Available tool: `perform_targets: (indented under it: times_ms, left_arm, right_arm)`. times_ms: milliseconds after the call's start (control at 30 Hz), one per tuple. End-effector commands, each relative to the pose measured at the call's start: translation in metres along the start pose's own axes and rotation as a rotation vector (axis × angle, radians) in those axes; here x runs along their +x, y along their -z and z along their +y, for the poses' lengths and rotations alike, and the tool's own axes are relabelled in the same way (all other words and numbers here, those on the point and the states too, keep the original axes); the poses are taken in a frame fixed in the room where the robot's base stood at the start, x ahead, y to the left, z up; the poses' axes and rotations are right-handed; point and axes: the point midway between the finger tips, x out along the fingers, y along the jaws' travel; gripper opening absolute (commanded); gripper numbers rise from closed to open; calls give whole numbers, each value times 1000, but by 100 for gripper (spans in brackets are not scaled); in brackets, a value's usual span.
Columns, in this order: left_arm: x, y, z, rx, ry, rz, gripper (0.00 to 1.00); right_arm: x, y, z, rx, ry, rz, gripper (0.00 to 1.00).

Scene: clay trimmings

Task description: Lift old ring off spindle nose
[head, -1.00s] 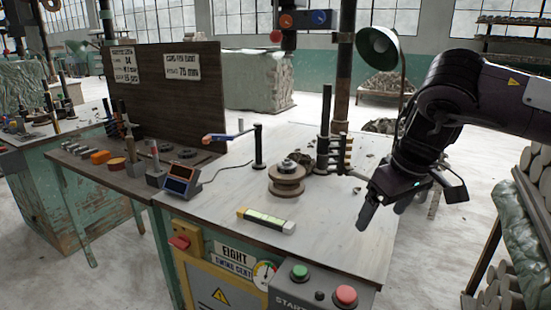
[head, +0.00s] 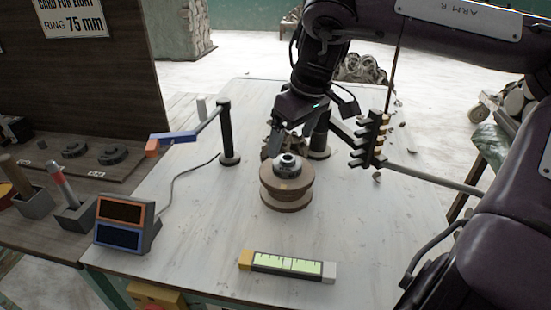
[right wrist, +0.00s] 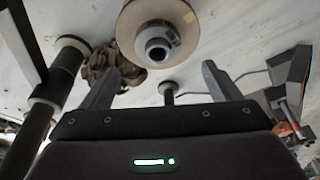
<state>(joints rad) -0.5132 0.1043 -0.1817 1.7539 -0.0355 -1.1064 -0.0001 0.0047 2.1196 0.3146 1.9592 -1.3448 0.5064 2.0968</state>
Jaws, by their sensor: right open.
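The spindle (head: 286,196) stands on the pale table as a tan, spool-like wheel with a dark metal nose on top. A dark grey ring (head: 289,170) sits around this nose. In the right wrist view the nose (right wrist: 158,48) shows as a dark round piece with a hole, on the tan disc (right wrist: 160,15). My right gripper (head: 286,133) is above and just behind the spindle in the head view. Its two fingers (right wrist: 158,72) are apart with nothing between them, and the nose lies beyond their tips. My left gripper is not in view.
A post with a blue-and-orange arm (head: 228,135) stands left of the spindle. A dark rack (head: 370,142) stands close right. A level (head: 288,265) and a two-screen display (head: 125,223) lie nearer. Two dark rings (head: 113,154) lie on the left bench.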

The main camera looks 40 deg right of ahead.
Motion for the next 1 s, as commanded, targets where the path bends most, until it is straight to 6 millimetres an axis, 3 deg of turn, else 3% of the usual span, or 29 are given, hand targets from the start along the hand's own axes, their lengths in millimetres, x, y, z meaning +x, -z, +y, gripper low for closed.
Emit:
perform_targets:
  times_ms: [400,733,1000]
  left_arm:
    - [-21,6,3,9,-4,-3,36]
    - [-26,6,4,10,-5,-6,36]
    - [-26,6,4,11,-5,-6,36]
  right_arm:
    - [58,-5,2,0,0,-3,83]
    - [66,-4,2,1,0,1,83]
    - [65,-4,2,1,0,1,51]
